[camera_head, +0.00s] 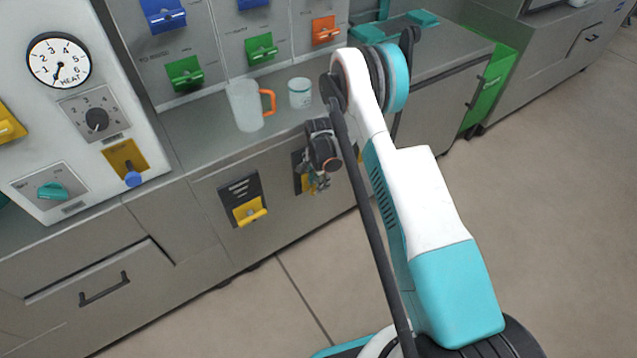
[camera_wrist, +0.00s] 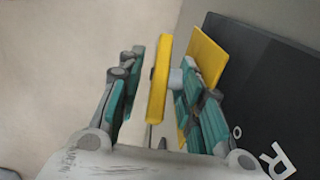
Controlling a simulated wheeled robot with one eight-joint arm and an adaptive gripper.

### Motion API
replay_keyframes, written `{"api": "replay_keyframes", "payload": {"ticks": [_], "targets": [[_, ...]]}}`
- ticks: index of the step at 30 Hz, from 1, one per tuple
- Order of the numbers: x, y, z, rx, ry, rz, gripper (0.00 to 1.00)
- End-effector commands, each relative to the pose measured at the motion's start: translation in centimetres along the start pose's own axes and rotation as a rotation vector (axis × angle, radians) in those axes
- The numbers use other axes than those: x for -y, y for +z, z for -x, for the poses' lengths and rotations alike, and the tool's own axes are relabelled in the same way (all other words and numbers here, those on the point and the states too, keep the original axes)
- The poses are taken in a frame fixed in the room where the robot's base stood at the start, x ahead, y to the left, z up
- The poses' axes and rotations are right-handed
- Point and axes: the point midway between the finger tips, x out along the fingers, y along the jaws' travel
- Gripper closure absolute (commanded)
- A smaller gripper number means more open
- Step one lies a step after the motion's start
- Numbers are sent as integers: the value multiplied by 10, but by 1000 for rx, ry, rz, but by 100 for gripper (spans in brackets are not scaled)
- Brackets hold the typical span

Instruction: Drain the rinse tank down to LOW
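My gripper (camera_head: 318,182) is in front of the right dark panel (camera_head: 298,163) on the cabinet front, largely covering it. In the wrist view my gripper (camera_wrist: 162,60) is open, with a yellow handle bar (camera_wrist: 158,85) between its teal fingers. Gaps show on both sides of the bar. A grey stem joins the bar to a yellow plate (camera_wrist: 208,58) on the dark panel (camera_wrist: 265,75). Part of its white lettering shows, not readable as a word. A similar left panel (camera_head: 238,187) carries a yellow handle (camera_head: 250,211). I cannot tell which panel is the rinse tank's.
A heat gauge (camera_head: 59,61) and knobs are at the left. A green cabinet door (camera_head: 487,88) stands out at the right. The floor before the cabinets is clear.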

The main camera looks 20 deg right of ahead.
Motion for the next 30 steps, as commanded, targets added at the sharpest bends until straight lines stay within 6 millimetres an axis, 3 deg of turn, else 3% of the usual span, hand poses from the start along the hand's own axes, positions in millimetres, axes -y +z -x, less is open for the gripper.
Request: {"api": "replay_keyframes", "payload": {"ticks": [5,9,10,22,30], "targets": [[0,0,0,0,0,0,67],[0,0,0,0,0,0,98],[0,0,0,0,0,0,100],[0,-1,0,38,0,-1,100],[0,-5,0,199,-1,-4,100]]}}
